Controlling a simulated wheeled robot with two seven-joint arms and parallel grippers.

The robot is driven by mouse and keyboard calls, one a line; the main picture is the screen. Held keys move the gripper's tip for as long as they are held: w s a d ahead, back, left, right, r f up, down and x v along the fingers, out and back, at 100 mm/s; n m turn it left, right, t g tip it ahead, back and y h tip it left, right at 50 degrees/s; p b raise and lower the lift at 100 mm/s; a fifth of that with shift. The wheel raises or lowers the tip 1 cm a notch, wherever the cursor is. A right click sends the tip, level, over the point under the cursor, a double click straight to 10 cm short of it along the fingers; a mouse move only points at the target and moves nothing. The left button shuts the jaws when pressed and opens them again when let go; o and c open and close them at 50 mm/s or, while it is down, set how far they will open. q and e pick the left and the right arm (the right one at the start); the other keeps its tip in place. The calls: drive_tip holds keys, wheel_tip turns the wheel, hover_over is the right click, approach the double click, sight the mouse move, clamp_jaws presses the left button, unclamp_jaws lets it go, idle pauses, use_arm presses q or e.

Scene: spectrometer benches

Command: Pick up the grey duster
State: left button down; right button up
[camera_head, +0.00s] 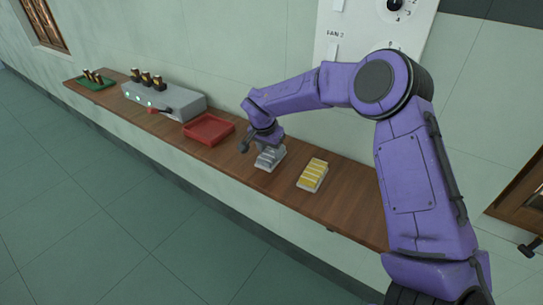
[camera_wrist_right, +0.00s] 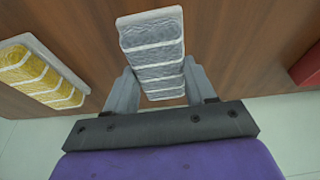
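The grey duster (camera_head: 269,160) is a ribbed block with pale bands, and it lies on the wooden bench. My right gripper (camera_head: 265,149) points down at it. In the right wrist view, the grey duster (camera_wrist_right: 155,55) lies between the two fingers of my right gripper (camera_wrist_right: 161,75). The fingertips are very close to its long sides, with one finger on each side. I cannot tell whether they press on it. The duster sits slightly skewed between the fingers. My left gripper is not in view.
A yellow duster (camera_head: 313,175) lies right of the grey one. A red tray (camera_head: 209,129) stands to the left. Farther left are a grey instrument box (camera_head: 173,101) and a green tray (camera_head: 94,84). The wall rises close behind the narrow bench (camera_head: 347,210).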

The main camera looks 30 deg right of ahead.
sight(272, 150)
drive_tip(key=shift+r, duration=0.3)
wheel_tip(272, 150, up, 2)
drive_tip(key=shift+w+r, duration=0.1)
drive_tip(key=shift+r, duration=0.1)
drive_tip(key=s+d+r+p, duration=0.1)
drive_tip(key=s+r, duration=0.9)
drive_tip(key=s, duration=0.4)
drive_tip(key=shift+s, duration=0.1)
